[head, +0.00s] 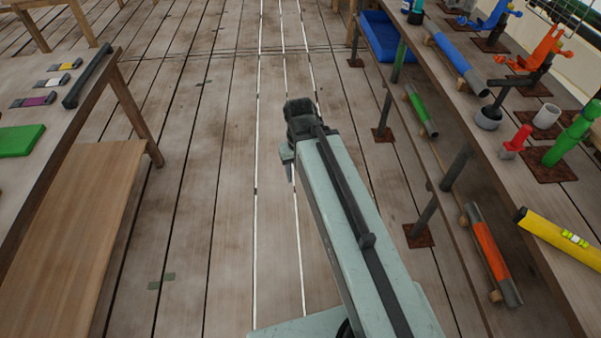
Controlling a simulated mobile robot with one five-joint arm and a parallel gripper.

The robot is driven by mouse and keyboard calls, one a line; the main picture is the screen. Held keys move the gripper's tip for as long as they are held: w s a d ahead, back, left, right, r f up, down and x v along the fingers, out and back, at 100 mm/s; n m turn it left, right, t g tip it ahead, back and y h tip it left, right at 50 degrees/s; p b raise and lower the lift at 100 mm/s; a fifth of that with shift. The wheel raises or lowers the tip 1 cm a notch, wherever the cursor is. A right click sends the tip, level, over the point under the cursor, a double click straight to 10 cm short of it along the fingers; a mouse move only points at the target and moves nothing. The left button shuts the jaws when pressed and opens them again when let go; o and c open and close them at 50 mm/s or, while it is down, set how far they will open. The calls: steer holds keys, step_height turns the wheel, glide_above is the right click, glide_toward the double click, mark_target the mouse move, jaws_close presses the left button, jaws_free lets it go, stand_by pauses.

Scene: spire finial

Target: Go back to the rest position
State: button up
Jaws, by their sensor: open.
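My arm runs up from the lower right of the head view as a long pale green link with a dark bar along its top. At its far end is my gripper (300,108), dark and seen from behind and above. It is open. No object shows in it, though its fingertips are hard to make out. It is over the bare plank floor (220,200), between the two work surfaces and apart from both.
A table (35,165) at left holds a green block (20,140) and a dark bar (88,76); a wooden bench (80,220) is beside it. At right, a long bench (470,100) carries colored tools and a yellow tube (560,240). A blue bin (388,38) is behind.

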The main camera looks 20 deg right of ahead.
step_height(320, 180, up, 9)
steer(key=p, duration=0.8)
steer(key=shift+w+f+p, duration=0.15)
steer(key=shift+p, duration=0.25)
